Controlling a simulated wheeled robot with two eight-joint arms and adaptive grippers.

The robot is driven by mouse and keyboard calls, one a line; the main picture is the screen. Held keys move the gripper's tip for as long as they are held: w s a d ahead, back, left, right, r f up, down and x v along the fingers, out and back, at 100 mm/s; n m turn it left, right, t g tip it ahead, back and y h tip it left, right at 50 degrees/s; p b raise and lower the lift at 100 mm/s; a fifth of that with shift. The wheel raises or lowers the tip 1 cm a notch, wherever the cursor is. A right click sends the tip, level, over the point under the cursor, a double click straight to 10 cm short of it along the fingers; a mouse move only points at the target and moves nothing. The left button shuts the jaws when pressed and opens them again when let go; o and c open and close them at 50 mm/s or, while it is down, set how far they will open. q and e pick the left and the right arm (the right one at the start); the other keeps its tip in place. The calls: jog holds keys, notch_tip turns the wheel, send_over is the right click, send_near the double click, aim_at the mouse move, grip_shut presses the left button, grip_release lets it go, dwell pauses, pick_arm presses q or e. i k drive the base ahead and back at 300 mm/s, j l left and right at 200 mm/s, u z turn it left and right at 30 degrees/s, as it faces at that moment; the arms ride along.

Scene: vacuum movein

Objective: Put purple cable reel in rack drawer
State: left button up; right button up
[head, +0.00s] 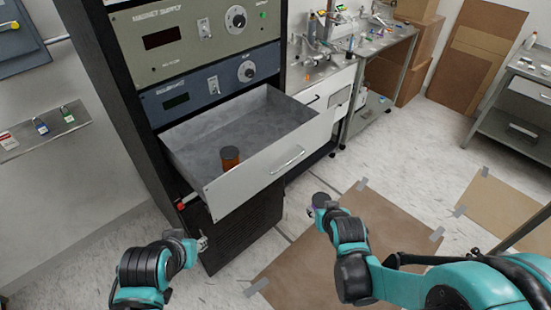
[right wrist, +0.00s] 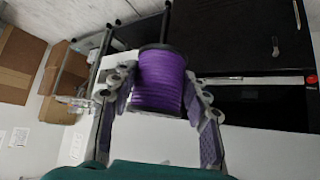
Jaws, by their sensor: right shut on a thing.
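The purple cable reel (right wrist: 160,82) sits between the two fingers of my right gripper (right wrist: 158,98) in the right wrist view. The fingers grip it from both sides, and its dark end flange shows. In the head view my right gripper (head: 322,207) is right of the drawer and in front of it, over the floor; the reel is mostly hidden there. The rack drawer (head: 240,180) is pulled open, with grey inner walls and a white front. My left gripper (head: 199,244) is below the drawer's left front corner; its fingers are too small to read.
An orange-brown reel (head: 230,158) with a dark top stands inside the drawer near its front; the drawer floor behind it is bare. A red-tipped rod (head: 187,202) is at the drawer's left. A cluttered bench (head: 345,60) stands right of the rack. Cardboard sheets (head: 320,265) lie on the floor.

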aim_at(274, 140)
jog(key=l+z, duration=0.1)
jog(key=z, duration=0.4)
jog(key=i+z, duration=0.15)
jog(key=z, duration=0.35)
jog(key=i+z, duration=0.1)
jog(key=z, duration=0.4)
jog(key=i, duration=2)
jog(key=i+l+u, duration=0.1)
jog(key=i+u, duration=0.3)
jog(key=i+l+u, duration=0.15)
jog(key=i+u, duration=0.2)
jog(key=i+l+u, duration=0.25)
jog(key=u, duration=2.45)
